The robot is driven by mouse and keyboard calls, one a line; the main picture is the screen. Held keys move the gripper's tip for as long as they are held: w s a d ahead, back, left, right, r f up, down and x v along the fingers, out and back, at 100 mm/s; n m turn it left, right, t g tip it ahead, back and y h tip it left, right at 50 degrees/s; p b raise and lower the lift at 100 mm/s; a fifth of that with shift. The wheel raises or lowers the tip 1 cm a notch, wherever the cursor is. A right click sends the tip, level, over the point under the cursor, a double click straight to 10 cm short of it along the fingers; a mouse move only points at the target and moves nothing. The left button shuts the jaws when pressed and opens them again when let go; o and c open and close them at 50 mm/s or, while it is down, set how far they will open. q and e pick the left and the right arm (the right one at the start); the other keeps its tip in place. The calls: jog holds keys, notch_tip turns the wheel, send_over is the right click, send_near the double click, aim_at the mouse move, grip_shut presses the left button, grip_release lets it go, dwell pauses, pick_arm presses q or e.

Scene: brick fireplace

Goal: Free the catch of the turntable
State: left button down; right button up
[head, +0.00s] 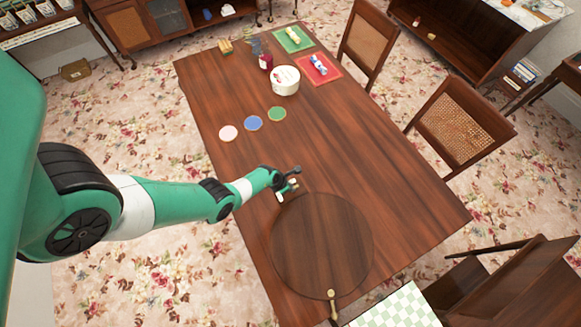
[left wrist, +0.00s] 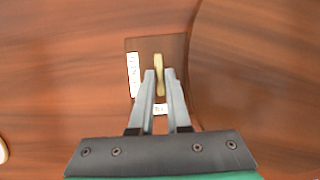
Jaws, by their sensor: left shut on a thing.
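The turntable (head: 322,240) is a round dark wooden disc at the near end of the table; its curved edge shows at the right of the left wrist view (left wrist: 245,80). Beside that edge is a brown plate (left wrist: 173,48) with small white labels, too blurred to read. A brass-coloured catch lever (left wrist: 159,62) lies along the plate. My left gripper (left wrist: 160,78) is shut on the lever, with a finger on each side of it. In the head view the left gripper (head: 290,187) is at the turntable's far left edge. My right gripper is not in view.
A brass-coloured handle (head: 332,300) stands at the turntable's near edge. Pink, blue and green discs (head: 253,123) lie farther up the table (head: 400,200). A white round tub (head: 285,80) and red and green mats (head: 318,70) are at the far end. The table right of the arm is clear.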

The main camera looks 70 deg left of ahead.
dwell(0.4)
pick_arm(q)
jog(key=c, duration=0.9)
grip_release()
jog(key=p+v, duration=1)
jog(key=v, duration=0.1)
jog(key=shift+d+r+p, duration=0.1)
jog(key=shift+r+p, duration=0.2)
jog(key=shift+p, duration=0.05)
